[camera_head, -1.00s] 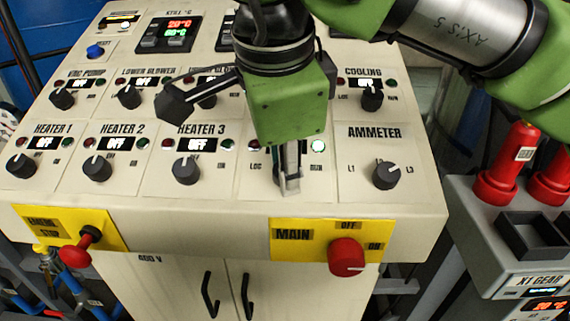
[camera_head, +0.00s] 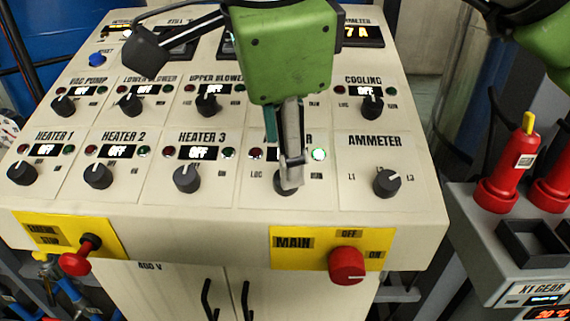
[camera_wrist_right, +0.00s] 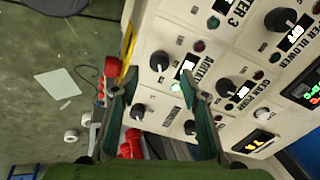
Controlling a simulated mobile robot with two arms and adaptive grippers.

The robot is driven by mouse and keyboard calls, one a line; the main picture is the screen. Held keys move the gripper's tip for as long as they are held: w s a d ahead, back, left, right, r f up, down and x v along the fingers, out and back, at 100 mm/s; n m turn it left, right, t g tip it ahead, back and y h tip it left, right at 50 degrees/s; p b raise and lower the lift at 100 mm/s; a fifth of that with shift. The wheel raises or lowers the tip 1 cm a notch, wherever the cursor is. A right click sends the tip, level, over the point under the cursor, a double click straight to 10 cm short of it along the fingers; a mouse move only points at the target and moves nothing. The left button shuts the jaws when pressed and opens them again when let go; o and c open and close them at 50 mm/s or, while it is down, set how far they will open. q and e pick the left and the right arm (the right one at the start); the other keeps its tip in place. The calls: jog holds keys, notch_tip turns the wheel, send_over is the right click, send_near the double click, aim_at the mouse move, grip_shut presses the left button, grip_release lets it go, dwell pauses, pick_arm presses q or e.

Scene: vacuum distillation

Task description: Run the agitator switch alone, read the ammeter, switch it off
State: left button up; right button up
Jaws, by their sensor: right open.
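My right gripper (camera_head: 292,160) hangs in front of the agitator panel, its open fingers near the dark agitator knob (camera_head: 284,188); contact is unclear. The wrist view shows its spread green fingers (camera_wrist_right: 158,88) and the agitator knob (camera_wrist_right: 159,61) between and beyond their tips. The green agitator lamp (camera_head: 319,154) is lit; the gripper covers most of the label and display. The ammeter display (camera_head: 360,34) at the top right shows "7 A" at its visible end; the left part is hidden. The ammeter selector (camera_head: 387,183) sits right of the agitator knob. My left gripper is out of view.
Heater 1 (camera_head: 22,172), heater 2 (camera_head: 97,175) and heater 3 (camera_head: 186,178) read OFF. The cooling knob (camera_head: 372,105) is behind the ammeter selector. The red main switch (camera_head: 346,265) and red emergency stop (camera_head: 78,262) project from the front edge. Red bottles (camera_head: 508,165) stand at right.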

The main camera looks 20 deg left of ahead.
jog(key=v, duration=0.6)
